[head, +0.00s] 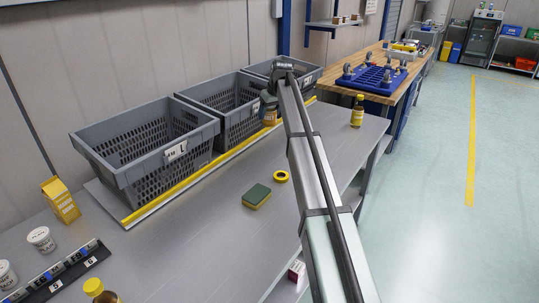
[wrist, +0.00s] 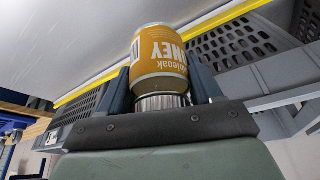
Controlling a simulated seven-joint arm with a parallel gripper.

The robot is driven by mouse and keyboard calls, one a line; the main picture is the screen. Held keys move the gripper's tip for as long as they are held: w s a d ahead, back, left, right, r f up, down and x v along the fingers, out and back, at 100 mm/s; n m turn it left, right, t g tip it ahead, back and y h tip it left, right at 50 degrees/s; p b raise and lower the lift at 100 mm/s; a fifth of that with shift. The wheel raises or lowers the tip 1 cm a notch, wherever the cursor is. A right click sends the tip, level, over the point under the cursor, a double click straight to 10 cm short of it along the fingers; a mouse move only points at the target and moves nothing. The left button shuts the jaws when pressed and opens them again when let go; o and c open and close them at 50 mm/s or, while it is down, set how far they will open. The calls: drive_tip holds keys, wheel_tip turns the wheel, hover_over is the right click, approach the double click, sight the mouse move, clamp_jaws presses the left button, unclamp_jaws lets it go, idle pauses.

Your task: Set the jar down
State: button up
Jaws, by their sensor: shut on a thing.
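The jar (wrist: 160,55) has an amber honey label and a silver ribbed lid. My gripper (wrist: 162,84) is shut on it, one dark finger on each side near the lid end. The label lettering is upside down in the wrist view, with the lid towards my gripper. In the head view, the jar (head: 270,118) hangs under my gripper (head: 268,104), in front of the grey crates by the yellow strip. I cannot tell whether its base touches the grey table (head: 190,240).
Three grey crates (head: 176,152) stand along the wall behind the yellow strip (head: 190,184). A green and yellow sponge (head: 256,196), a yellow tape ring (head: 281,176) and a yellow-capped bottle (head: 357,111) are on the table. The middle of the table is mostly clear.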

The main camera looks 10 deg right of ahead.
wheel_tip(320, 180, down, 14)
drive_tip(key=shift+r, duration=0.1)
idle(0.6)
drive_tip(key=o, duration=1.3)
drive_tip(key=shift+o, duration=0.2)
drive_tip(key=v, duration=1.2)
